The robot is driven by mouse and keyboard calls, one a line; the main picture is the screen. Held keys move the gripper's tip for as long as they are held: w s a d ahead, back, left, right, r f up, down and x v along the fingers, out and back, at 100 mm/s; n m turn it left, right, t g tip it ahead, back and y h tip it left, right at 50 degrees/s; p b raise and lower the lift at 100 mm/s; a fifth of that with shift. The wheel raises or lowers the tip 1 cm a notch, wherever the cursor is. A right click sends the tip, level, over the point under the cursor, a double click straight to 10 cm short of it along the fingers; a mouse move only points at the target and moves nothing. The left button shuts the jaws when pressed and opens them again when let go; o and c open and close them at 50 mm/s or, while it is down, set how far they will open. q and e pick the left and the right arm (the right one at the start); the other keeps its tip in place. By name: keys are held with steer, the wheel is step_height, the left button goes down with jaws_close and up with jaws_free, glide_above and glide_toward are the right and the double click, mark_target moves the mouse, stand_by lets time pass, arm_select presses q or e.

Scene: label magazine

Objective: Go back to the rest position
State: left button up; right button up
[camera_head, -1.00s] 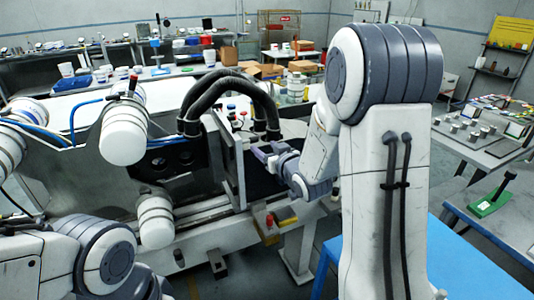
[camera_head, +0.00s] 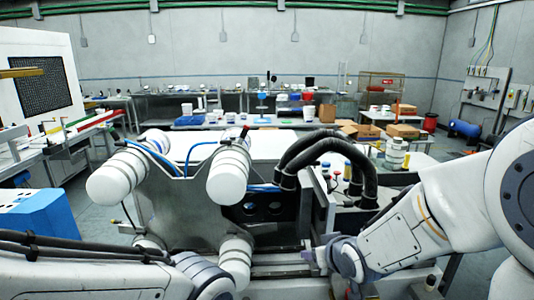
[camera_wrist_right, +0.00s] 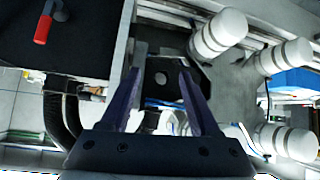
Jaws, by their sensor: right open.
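My right gripper (camera_head: 318,258) is low at the front of the machine, right of its centre, beside the upright grey plate. In the right wrist view its two dark fingers (camera_wrist_right: 160,78) are apart with nothing held between them. A dark block with a round hole (camera_wrist_right: 172,82) shows beyond the fingertips; I cannot tell how far off it is. My left arm (camera_head: 195,272) crosses the bottom left of the head view, and its gripper does not show.
The machine (camera_head: 185,200) with large white cylinders (camera_head: 228,177) and thick black hoses (camera_head: 325,142) fills the middle. A red-handled part (camera_wrist_right: 43,28) lies at upper left in the wrist view. Benches with boxes (camera_head: 405,130) stand behind. A blue-and-white unit (camera_head: 40,213) is at left.

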steer(key=s+a+n+g, duration=0.2)
steer(key=s+a+g, duration=0.2)
steer(key=s, duration=1)
steer(key=s+a+f+n+g, duration=0.1)
steer(key=s+a+g, duration=0.3)
steer(key=s, duration=0.9)
steer(key=shift+s+a+f+n+g+h, duration=0.2)
steer(key=shift+s+n+g+h, duration=0.2)
steer(key=shift+n+g, duration=0.45)
steer(key=shift+w, duration=0.1)
